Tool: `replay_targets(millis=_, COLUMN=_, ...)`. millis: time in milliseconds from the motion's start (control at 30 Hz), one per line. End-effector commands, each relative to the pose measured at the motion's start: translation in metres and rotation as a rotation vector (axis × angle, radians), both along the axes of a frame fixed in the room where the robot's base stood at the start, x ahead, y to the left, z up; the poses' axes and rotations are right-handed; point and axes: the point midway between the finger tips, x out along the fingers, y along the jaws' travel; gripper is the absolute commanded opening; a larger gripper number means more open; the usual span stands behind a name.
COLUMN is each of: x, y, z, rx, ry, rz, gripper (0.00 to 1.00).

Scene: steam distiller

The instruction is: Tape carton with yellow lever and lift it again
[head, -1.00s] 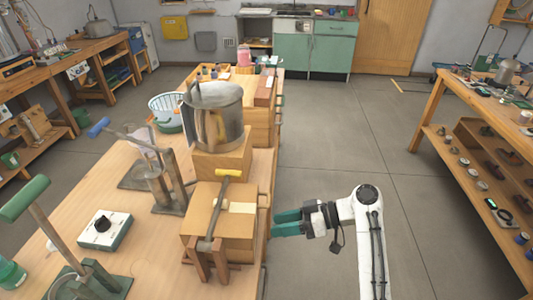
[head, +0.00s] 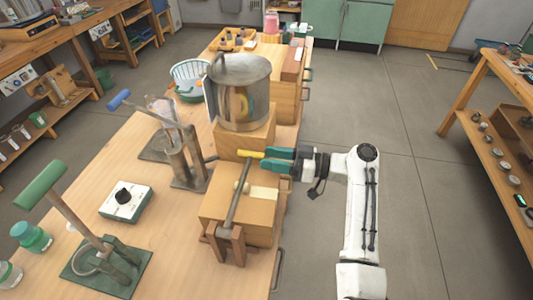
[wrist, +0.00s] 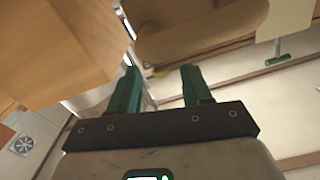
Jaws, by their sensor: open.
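The carton (head: 235,210) is a tan box on the wooden bench, with a pale strip (head: 264,193) on top at its right. A grey lever bar (head: 236,205) runs from a brown wooden bracket (head: 226,243) at the near side over the carton to a yellow handle (head: 250,154). I cannot tell whether the bar touches the carton. My gripper (head: 276,160) has green fingers, open, at the right end of the yellow handle; contact is unclear.
A metal pot (head: 238,95) stands on a wooden block just behind the carton. A blue-handled press (head: 178,150) and a green-handled press (head: 100,255) stand to the left, with a white dial box (head: 126,202) between. Open floor lies right of the bench.

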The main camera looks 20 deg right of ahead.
Motion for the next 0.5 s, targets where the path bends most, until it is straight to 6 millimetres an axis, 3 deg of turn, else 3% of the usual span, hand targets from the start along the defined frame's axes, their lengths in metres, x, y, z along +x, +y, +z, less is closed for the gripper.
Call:
replay_targets(millis=200, x=0.011, y=0.015, z=0.0, rx=0.0, ry=0.0, rz=0.0, gripper=0.48)
replay_targets(millis=500, x=0.012, y=0.017, z=0.0, rx=0.0, ry=0.0, rz=-0.001, gripper=0.48)
